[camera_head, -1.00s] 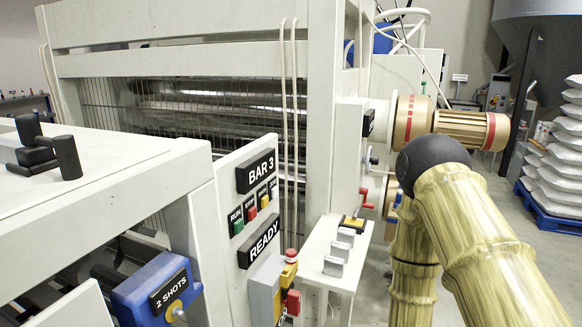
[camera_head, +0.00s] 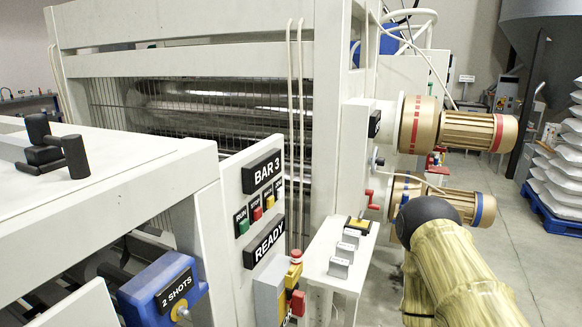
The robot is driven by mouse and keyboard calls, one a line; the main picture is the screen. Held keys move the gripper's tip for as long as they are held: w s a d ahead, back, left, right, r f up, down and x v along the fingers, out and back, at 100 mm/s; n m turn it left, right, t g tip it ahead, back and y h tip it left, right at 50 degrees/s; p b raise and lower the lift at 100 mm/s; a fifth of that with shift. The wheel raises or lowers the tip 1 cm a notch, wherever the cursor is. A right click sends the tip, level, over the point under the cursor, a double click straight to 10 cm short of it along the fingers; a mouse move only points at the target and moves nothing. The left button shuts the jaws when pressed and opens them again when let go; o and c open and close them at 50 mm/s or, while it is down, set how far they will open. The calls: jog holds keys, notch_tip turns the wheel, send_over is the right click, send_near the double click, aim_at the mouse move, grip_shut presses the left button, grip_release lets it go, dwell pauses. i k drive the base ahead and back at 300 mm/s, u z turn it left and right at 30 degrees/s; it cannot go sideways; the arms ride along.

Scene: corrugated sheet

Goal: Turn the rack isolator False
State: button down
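No part in view carries a readable rack isolator label, so I cannot tell which one it is. A red crank-like handle (camera_head: 372,200) sits on the white machine's side, left of the lower motor. A grey and yellow box (camera_head: 272,290) with a red part (camera_head: 298,303) on its right side and a red button (camera_head: 296,256) on top stands below the READY sign. My arm (camera_head: 450,265), yellow with a black joint, reaches in from the lower right. My gripper is not in view.
Two gold motors, upper (camera_head: 450,128) and lower (camera_head: 460,205), stick out beside my arm. A panel with a BAR 3 sign (camera_head: 263,171) and a small white stand (camera_head: 325,268) are left of it. A blue 2 SHOTS box (camera_head: 160,295) is lower left. Floor shows at right.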

aim_at(296, 297)
jog(key=k, duration=1)
jog(key=z, duration=1.1)
jog(key=i, duration=1.45)
jog(key=u, duration=1.85)
